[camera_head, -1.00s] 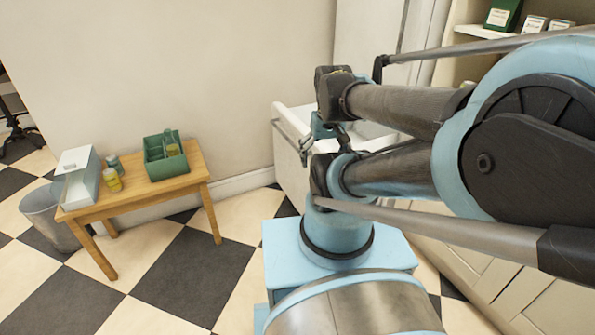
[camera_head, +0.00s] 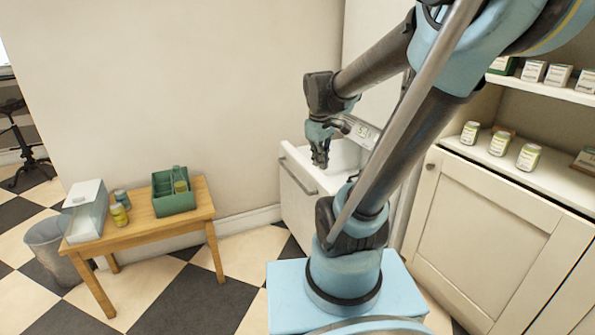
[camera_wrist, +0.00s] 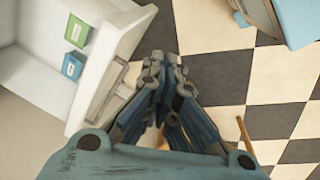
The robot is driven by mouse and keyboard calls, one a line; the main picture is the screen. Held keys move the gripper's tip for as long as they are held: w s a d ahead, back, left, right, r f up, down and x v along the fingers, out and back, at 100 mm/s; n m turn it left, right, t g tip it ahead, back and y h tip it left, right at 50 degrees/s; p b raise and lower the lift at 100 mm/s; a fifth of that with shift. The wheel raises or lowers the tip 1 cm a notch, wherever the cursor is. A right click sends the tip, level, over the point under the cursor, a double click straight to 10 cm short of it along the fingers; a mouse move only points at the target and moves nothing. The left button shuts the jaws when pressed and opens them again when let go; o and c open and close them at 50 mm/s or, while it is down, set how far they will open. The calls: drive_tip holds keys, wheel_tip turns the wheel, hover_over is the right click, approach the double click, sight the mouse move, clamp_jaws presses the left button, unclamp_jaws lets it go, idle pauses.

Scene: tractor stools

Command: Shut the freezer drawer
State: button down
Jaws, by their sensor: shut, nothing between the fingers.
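The white freezer drawer (camera_head: 296,197) stands pulled out of the white freezer (camera_head: 370,52), low beside the wall. A grey bar handle (camera_head: 297,177) runs along its front. In the wrist view the drawer front (camera_wrist: 98,78) is at the left, with a green box (camera_wrist: 77,31) and a blue box (camera_wrist: 73,66) inside. My gripper (camera_head: 320,163) is shut and empty. In the head view it points down over the drawer's open top near the front edge. In the wrist view its fingertips (camera_wrist: 163,65) appear beside the drawer front; whether they touch it I cannot tell.
A wooden table (camera_head: 150,233) at the left holds a green crate (camera_head: 172,204), a white bin (camera_head: 86,228) and small jars. A grey bucket (camera_head: 50,240) stands beside it. A cream cabinet (camera_head: 490,225) with shelves is at the right. The checkered floor between table and drawer is clear.

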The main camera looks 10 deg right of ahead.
drive_tip(key=w+a+f+n, duration=0.15)
drive_tip(key=w+n, duration=0.25)
drive_tip(key=w, duration=0.4)
drive_tip(key=w+a+n, duration=0.2)
drive_tip(key=w+n, duration=0.1)
drive_tip(key=w, duration=0.4)
drive_tip(key=n+h, duration=0.2)
drive_tip(key=n, duration=0.5)
hover_over(296, 178)
drive_tip(key=shift+g, duration=0.4)
wheel_tip(296, 178, down, 17)
drive_tip(key=shift+s+f, duration=0.15)
drive_tip(key=shift+d, duration=0.45)
drive_tip(key=shift+w, duration=0.2)
